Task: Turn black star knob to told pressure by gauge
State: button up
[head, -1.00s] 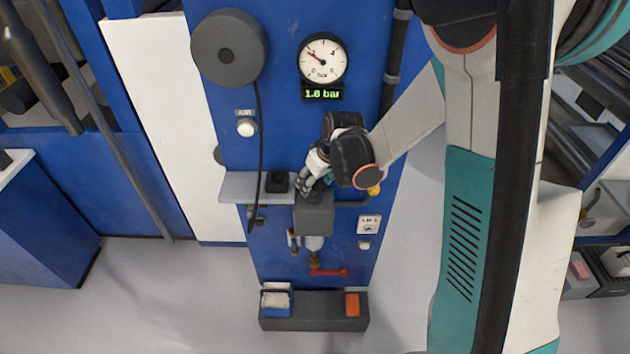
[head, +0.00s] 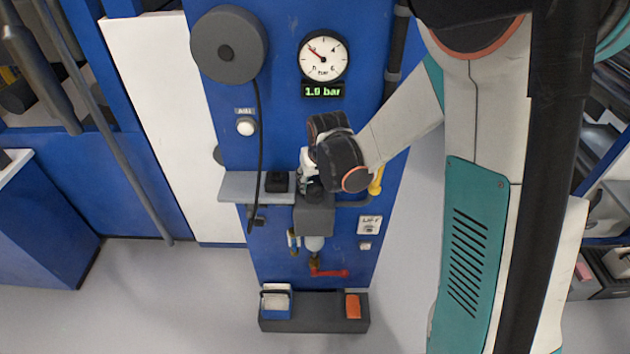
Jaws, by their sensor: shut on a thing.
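The round white pressure gauge (head: 323,57) is on the blue panel, its red needle pointing to the upper left. The green display (head: 323,91) below it seems to read 1.9 bar, though the digits are slightly blurred. The dark grey regulator block (head: 314,216) is below, in the middle of the panel. The black star knob (head: 315,192) on top of it is mostly hidden. My gripper (head: 311,186) comes from above and is shut on the knob; my wrist covers much of it.
A grey shelf (head: 236,187) with a small black block (head: 277,181) is just left of the regulator. A hose reel (head: 229,46) with a hanging black hose is at upper left. A yellow-ended pipe (head: 376,182) is close on the right. A red lever (head: 329,273) is below.

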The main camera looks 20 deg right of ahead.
dwell(0.4)
jog(key=o, duration=0.8)
jog(key=shift+c, duration=0.2)
jog(key=v, duration=1.2)
jog(key=shift+s+a, duration=0.15)
